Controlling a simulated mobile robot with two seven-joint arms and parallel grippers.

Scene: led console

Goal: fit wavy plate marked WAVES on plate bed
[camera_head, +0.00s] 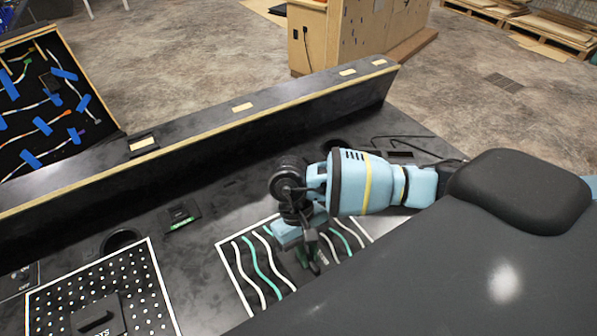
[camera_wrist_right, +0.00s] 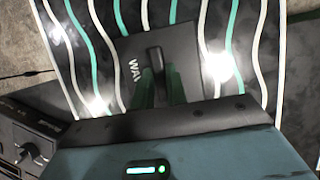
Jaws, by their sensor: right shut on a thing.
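The wavy plate (camera_head: 239,275) is dark, with a white border and white and green wavy lines. In the head view it is in front of the raised ledge, right of the dotted plate. It also fills much of the right wrist view (camera_wrist_right: 185,95), where the letters "WAV" show beside its handle (camera_wrist_right: 155,62). My right gripper (camera_wrist_right: 160,85) is shut on that handle, and its arm covers part of the plate in the head view. I cannot tell the gap under the plate, and no bare plate bed can be made out. My left gripper is not in view.
A dotted plate (camera_head: 140,287) with a dark handle block lies at the lower left. A small green-labelled box (camera_head: 180,216) and a round opening (camera_head: 121,240) are on the console. A long raised ledge (camera_head: 215,125) runs behind. A tilted cable panel (camera_head: 50,100) stands at far left.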

